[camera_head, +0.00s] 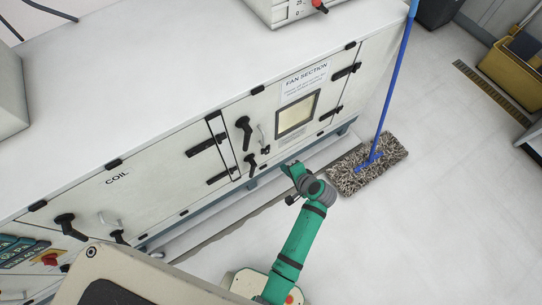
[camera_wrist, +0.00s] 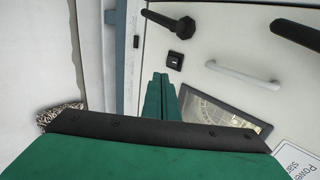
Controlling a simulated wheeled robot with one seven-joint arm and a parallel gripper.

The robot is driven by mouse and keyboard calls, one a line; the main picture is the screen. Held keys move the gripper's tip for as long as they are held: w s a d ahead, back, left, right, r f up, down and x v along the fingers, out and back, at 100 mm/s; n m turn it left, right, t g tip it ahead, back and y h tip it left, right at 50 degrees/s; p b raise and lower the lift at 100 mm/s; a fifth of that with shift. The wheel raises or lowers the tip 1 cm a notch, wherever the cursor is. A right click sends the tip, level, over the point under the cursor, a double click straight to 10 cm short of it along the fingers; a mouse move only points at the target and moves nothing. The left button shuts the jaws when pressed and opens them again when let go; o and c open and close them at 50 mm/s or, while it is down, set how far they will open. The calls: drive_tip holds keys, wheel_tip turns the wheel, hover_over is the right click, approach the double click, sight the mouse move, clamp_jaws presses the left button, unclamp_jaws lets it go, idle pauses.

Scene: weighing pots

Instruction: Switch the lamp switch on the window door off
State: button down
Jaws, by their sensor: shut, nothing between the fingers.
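The window door (camera_head: 270,105) is the white "FAN SECTION" panel with a lit rectangular window (camera_head: 297,112). In the wrist view, the lamp switch (camera_wrist: 175,60) is a small black square on that door, between a black handle (camera_wrist: 166,21) and the window (camera_wrist: 215,112). I cannot tell from here which way it is set. My gripper (camera_wrist: 160,78) is shut and empty. Its green fingertips appear just below the switch in the wrist view, apparently short of it. In the head view my gripper (camera_head: 291,170) is by the door's lower edge.
A white pull handle (camera_wrist: 242,76) and another black handle (camera_wrist: 296,34) stick out near the switch. The "COIL" panel (camera_head: 120,190) adjoins on the left. A mop (camera_head: 368,165) with a blue pole stands on the floor to the right. Open floor (camera_head: 430,230) lies at lower right.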

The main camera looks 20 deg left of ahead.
sight(267, 151)
drive_tip(key=shift+a+f, duration=0.1)
drive_tip(key=w+a+r+x, duration=0.1)
drive_tip(key=x, duration=1.2)
drive_tip(key=shift+r, duration=0.25)
drive_tip(key=shift+a+f, duration=0.1)
drive_tip(key=shift+a, duration=0.1)
